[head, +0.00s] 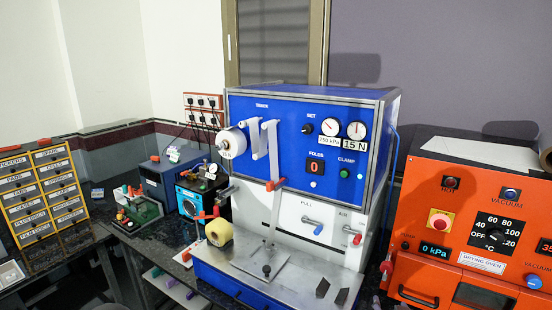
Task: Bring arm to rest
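Neither of my grippers shows in the head view, and no part of either arm can be made out. Whether they are open or shut cannot be seen. The view is filled by a blue and white bench machine (320,121) with gauges, knobs and a red folds display. A steel plate (287,272) with a black knob lies at its front base. A yellow roll (219,232) sits at the machine's lower left, and a white roll (232,142) is mounted higher up.
An orange drying oven (470,200) stands close on the right. A yellow-framed drawer cabinet (48,200) stands at the far left. Small blue devices (190,195) and a green-based fixture (138,212) crowd the dark bench between. Little bench surface is free.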

